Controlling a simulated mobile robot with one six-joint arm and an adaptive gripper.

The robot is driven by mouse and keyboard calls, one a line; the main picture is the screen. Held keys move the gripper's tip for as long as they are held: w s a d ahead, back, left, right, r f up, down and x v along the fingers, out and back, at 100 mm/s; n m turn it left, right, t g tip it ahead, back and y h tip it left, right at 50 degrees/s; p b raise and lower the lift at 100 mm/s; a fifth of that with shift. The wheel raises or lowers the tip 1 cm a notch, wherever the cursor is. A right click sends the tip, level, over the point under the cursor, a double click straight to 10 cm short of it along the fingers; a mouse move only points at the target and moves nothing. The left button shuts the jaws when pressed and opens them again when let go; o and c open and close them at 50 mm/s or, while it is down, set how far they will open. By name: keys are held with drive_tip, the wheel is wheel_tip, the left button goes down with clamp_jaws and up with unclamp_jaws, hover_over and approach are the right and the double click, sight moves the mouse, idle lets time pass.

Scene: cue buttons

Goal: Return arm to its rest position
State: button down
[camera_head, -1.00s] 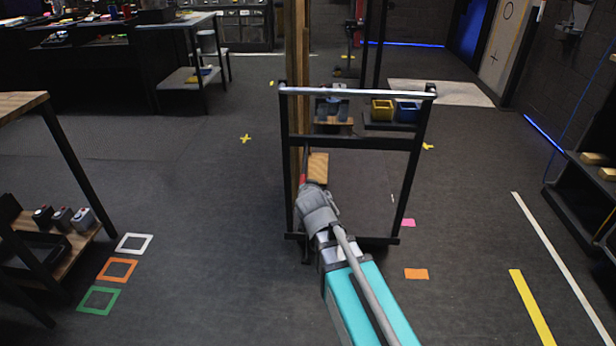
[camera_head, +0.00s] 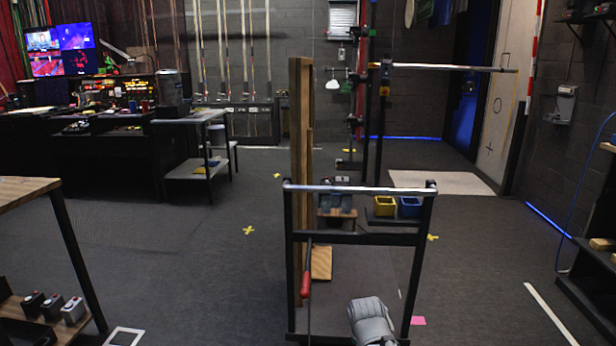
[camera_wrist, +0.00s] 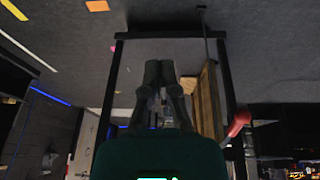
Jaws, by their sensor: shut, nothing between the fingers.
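My gripper (camera_wrist: 161,74) shows in the wrist view with its two dark fingers together and nothing held. The wrist view looks toward the black-framed cart from above and appears turned over. In the head view only a grey part of my arm shows at the bottom edge, in front of the cart (camera_head: 360,239); the fingers are hidden or out of view there. A red handle (camera_head: 306,283) on a dark rod stands at the cart's left side. It also shows right of my gripper in the wrist view (camera_wrist: 238,123), apart from the fingers.
Boxes with red buttons (camera_head: 52,307) sit on a low shelf at the left. A wooden post (camera_head: 301,150) rises behind the cart. Yellow (camera_head: 384,207) and blue (camera_head: 409,207) bins stand beyond. A dark shelf (camera_head: 590,275) is at the right. Floor is open on both sides.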

drive_tip(key=s+d+f+g, duration=0.1)
drive_tip(key=s+d+g, duration=0.15)
drive_tip(key=s, duration=0.35)
wheel_tip(320, 180, up, 28)
drive_tip(key=n+g+y+p, duration=0.1)
drive_tip(key=p, duration=2.7)
drive_tip(key=shift+s+r+p, duration=0.25)
drive_tip(key=shift+s+p, duration=0.05)
drive_tip(key=shift+s, duration=0.15)
drive_tip(key=shift+d, duration=0.15)
